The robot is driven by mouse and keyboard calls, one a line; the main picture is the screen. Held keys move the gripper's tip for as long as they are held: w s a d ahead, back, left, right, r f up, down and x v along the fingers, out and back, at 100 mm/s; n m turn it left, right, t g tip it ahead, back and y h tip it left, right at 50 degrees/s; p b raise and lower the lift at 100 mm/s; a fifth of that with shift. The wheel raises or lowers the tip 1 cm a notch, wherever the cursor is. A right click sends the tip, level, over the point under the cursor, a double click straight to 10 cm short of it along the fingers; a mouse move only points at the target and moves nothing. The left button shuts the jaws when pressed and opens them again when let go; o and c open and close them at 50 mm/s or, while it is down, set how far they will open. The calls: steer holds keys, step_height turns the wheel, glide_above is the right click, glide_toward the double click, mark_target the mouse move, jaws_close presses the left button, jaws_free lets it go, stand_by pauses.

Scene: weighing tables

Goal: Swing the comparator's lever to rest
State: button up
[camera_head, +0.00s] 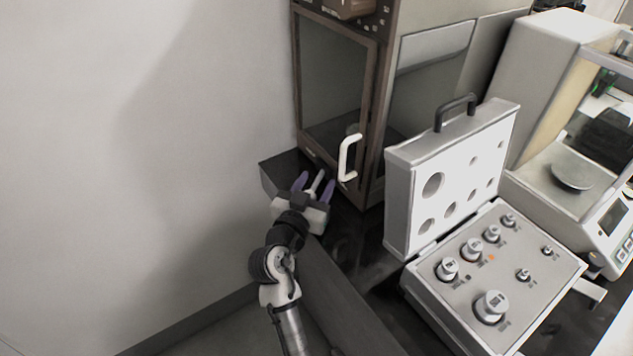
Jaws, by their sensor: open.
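A tall brown-framed cabinet (384,100) with a glass front stands against the wall; I take it as the comparator. A white curved handle (345,160) sits on the right side of its front frame, near the bottom. My gripper (314,184) is open in front of the cabinet's lower left, over the dark table top (274,172). Its two purple fingers point toward the cabinet, left of and apart from the white handle. A small pale rod (317,182) shows between the fingers; it may be the lever, and I cannot tell if they touch it.
An open case (480,340) with several metal weights stands right of the cabinet, its holed lid (408,225) raised. A balance with a glass shield (545,185) is at far right. The wall is close on the left. The table's front edge runs beside my arm.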

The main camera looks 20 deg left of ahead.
mark_target(303, 189)
jaws_close()
steer(key=shift+a+f+h+b, duration=0.1)
steer(key=shift+h+b, duration=0.2)
steer(key=shift+b, duration=0.2)
steer(key=shift+a+f+m+h+b, duration=0.1)
steer(key=shift+a+m+h+b, duration=0.15)
steer(key=shift+m+h+b, duration=0.6)
steer(key=h+b, duration=0.1)
steer(key=m+b, duration=0.1)
steer(key=b, duration=0.1)
steer(key=shift+w+a+g+h, duration=0.15)
steer(key=shift+a+g+h, duration=0.15)
steer(key=shift+a+h, duration=0.05)
steer(key=m+h+b, duration=0.1)
steer(key=a+m+g+h+b, duration=0.1)
steer(key=m+g+h+b, duration=0.1)
steer(key=h, duration=0.1)
steer(key=shift+w+a, duration=0.15)
steer(key=shift+w, duration=0.15)
steer(key=shift+w+a+r+b, duration=0.1)
steer(key=shift+a+r+b, duration=0.1)
steer(key=shift+b, duration=0.3)
